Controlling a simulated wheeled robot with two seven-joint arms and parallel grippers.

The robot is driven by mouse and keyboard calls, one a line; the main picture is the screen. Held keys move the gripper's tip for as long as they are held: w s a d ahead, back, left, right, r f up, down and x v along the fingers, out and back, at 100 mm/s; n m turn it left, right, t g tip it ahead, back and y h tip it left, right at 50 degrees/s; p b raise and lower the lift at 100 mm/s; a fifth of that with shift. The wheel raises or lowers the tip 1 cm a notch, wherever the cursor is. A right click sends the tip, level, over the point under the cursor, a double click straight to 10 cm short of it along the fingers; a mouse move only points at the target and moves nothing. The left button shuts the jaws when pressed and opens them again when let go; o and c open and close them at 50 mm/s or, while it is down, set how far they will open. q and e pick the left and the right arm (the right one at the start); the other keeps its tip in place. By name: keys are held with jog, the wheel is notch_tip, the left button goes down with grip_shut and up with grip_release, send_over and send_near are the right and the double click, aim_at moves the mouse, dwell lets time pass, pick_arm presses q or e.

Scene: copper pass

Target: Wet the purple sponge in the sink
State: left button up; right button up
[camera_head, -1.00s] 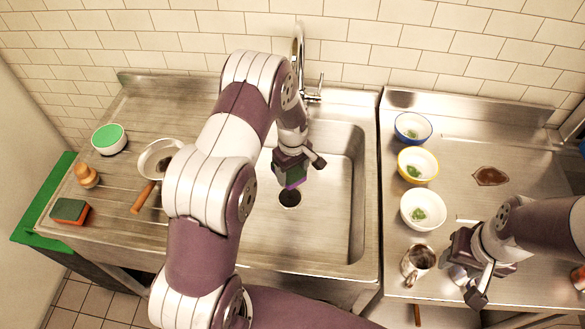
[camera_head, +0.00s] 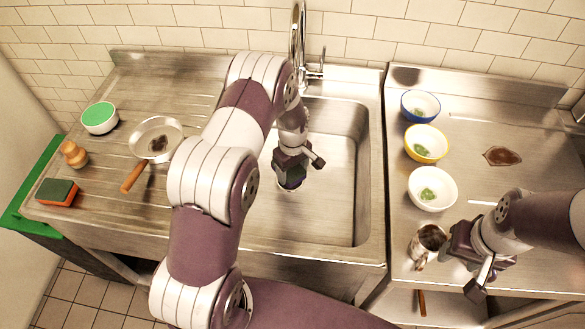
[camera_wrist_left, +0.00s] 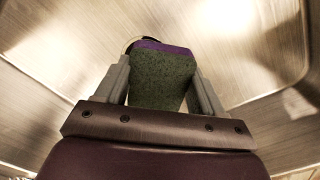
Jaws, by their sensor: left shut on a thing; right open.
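My left gripper (camera_head: 291,172) reaches down into the steel sink (camera_head: 335,225), over the drain area. It is shut on the purple sponge, which has a dark green scouring side. In the left wrist view the purple sponge (camera_wrist_left: 162,75) sits between the two fingers (camera_wrist_left: 160,90), with its green side towards the camera and a purple strip at its far edge. The tap (camera_head: 298,50) stands behind the sink at the wall. Whether water runs is hard to tell. My right gripper (camera_head: 475,275) is open and empty above the right counter, beside a metal mug (camera_head: 426,243).
An orange and green sponge (camera_head: 57,193), a wooden shaker (camera_head: 73,154), a green-topped tub (camera_head: 100,118) and a pan (camera_head: 155,140) stand on the left drainboard. Blue (camera_head: 420,106), yellow (camera_head: 426,144) and white (camera_head: 432,189) bowls line the right counter near a brown spill (camera_head: 502,156).

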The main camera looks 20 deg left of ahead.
dwell(0.3)
pick_arm(q)
notch_tip(320, 180, up, 12)
jog(key=p, duration=0.9)
jog(key=shift+r, duration=0.1)
dwell(1.8)
notch_tip(320, 180, up, 4)
jog(key=p, duration=0.3)
send_over(293, 171)
jog(key=shift+s, duration=0.15)
dwell(0.5)
